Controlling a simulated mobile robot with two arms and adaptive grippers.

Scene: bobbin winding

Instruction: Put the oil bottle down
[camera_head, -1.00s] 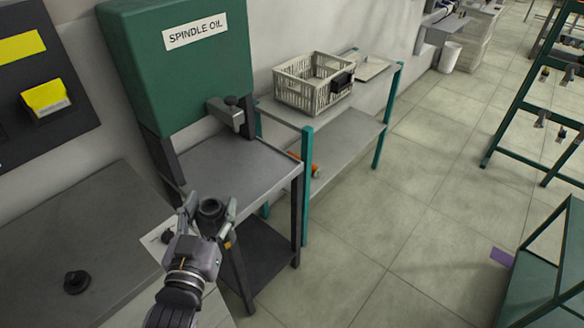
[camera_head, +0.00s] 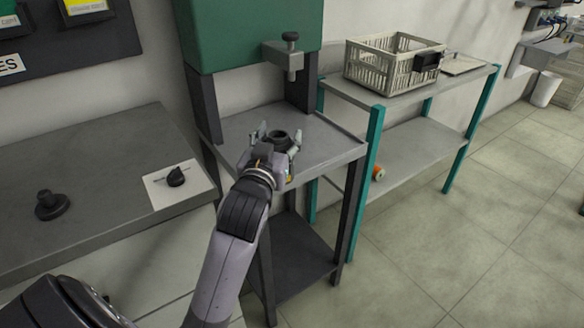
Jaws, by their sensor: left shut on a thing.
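The oil bottle (camera_head: 279,136) is a dark, round, open-topped thing held upright between the fingers of my left gripper (camera_head: 281,146). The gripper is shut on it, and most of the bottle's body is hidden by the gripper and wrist. It is over the front part of the grey shelf (camera_head: 325,143) of the spindle oil stand, below and left of the tap (camera_head: 286,60). I cannot tell whether its base touches the shelf. My right gripper is not in view.
The green oil tank (camera_head: 250,30) is above the shelf. At left, a grey table (camera_head: 110,150) bears a dark flanged piece (camera_head: 51,206) and a black knob (camera_head: 176,177) on a white plate. A beige crate (camera_head: 385,65) sits on the teal-legged rack at right.

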